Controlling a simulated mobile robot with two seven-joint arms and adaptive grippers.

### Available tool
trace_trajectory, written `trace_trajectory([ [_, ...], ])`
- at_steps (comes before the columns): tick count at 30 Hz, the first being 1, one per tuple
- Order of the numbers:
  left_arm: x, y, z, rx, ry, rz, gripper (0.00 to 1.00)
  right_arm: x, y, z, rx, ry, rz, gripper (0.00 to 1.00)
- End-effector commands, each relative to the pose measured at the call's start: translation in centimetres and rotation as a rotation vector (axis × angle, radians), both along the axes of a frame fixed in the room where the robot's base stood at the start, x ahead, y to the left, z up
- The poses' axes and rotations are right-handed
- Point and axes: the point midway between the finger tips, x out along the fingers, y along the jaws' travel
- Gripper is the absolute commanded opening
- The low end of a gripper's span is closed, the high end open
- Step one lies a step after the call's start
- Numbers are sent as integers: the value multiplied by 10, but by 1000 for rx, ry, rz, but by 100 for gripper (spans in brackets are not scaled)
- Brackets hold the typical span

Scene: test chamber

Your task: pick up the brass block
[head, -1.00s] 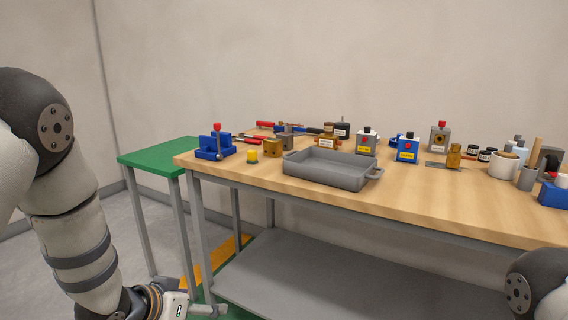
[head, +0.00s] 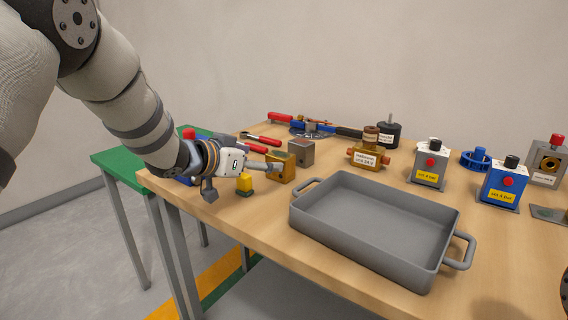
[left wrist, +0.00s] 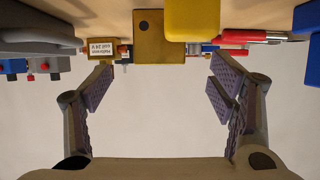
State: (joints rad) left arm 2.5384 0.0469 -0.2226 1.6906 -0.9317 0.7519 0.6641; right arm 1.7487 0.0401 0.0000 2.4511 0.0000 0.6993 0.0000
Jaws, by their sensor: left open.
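The brass block (head: 281,168), a gold-coloured cube with a dark hole, stands on the left part of the wooden workbench. My left gripper (head: 241,180) is at the bench's left end, just left of the block, with one finger close to it in the head view. In the left wrist view the brass block (left wrist: 162,42) is at top centre, between the lines of the spread fingers of the left gripper (left wrist: 159,88), with nothing between the pads. I cannot tell from the head view whether the finger touches the block.
A small yellow piece (head: 244,182) stands close by the left gripper; it also shows in the left wrist view (left wrist: 192,18). A grey steel block (head: 301,152) is just behind the brass block. A grey tray (head: 345,257) lies to the right. A labelled brass valve (head: 369,155) stands behind the tray.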

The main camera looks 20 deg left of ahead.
Motion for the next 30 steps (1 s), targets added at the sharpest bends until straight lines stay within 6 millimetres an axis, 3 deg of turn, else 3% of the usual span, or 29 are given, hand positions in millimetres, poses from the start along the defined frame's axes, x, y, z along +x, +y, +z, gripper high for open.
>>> trace_trajectory([
  [1, 9, -3, -13, 1, 12, -1, 77, -5, 0, -6, 0, 20, 0, 40],
  [12, 56, -25, -36, 1, 7, 1, 77, -18, 0, -19, 0, 68, 1, 40],
  [20, 60, -26, -32, -1, 0, 3, 77, -18, 0, -18, 0, 66, 1, 40],
  [27, 60, -26, -32, -1, 1, 2, 22, -18, 0, -19, 0, 65, 1, 40],
  [28, 59, -26, -32, -1, 0, 3, 17, -18, 0, -19, 0, 65, 1, 40],
  [30, 60, -26, -31, -2, 0, 2, 17, -18, 0, -18, 0, 65, 1, 40],
])
